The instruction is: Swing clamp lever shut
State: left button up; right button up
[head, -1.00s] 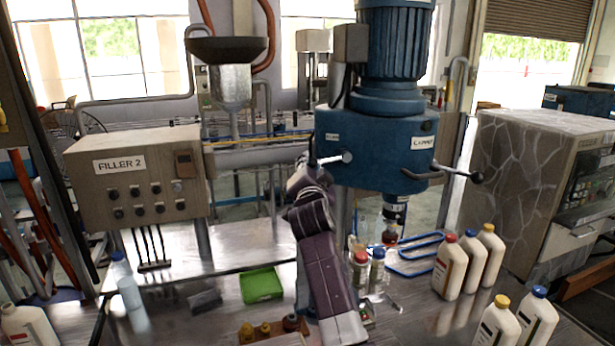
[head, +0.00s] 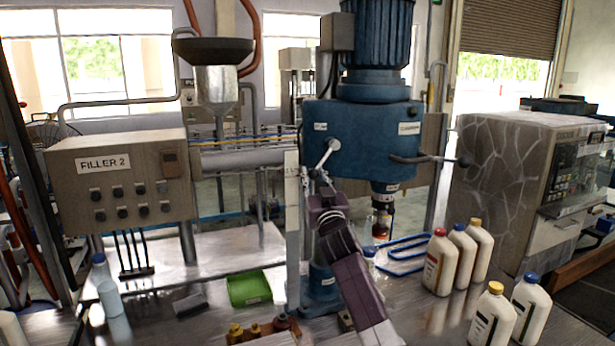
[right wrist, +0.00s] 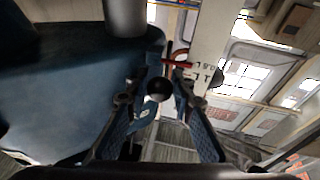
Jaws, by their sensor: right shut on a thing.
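The blue capping machine (head: 362,135) stands in the middle of the head view. A short metal lever (head: 328,153) with a pale round end sits at the left of its body, slanting up to the right; I take it as the clamp lever. My right gripper (head: 318,176) is at this lever's lower end, shut on it; the fingers partly hide the grip. In the right wrist view the gripper (right wrist: 158,85) has its two fingers on either side of a dark round knob (right wrist: 160,89). My left gripper is not in view.
Another lever with a dark knob (head: 462,161) sticks out to the machine's right. White bottles (head: 441,262) stand at the right of the metal table, a green tray (head: 249,288) left of my arm. The grey FILLER 2 box (head: 120,180) is at the left.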

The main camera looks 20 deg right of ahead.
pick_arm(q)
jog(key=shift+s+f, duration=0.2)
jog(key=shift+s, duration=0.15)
pick_arm(e)
jog(key=shift+d+f+n+y, duration=0.2)
jog(key=shift+d+n+y, duration=0.2)
jog(key=shift+d+n, duration=0.6)
jog(key=shift+a+n, duration=0.2)
jog(key=shift+n, duration=0.1)
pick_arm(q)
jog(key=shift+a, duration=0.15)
pick_arm(e)
jog(key=o, duration=0.8)
jog(key=shift+c, duration=0.2)
jog(key=shift+f, duration=0.1)
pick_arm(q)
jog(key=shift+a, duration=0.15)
pick_arm(e)
jog(key=shift+f, duration=0.1)
jog(key=v, duration=1.2)
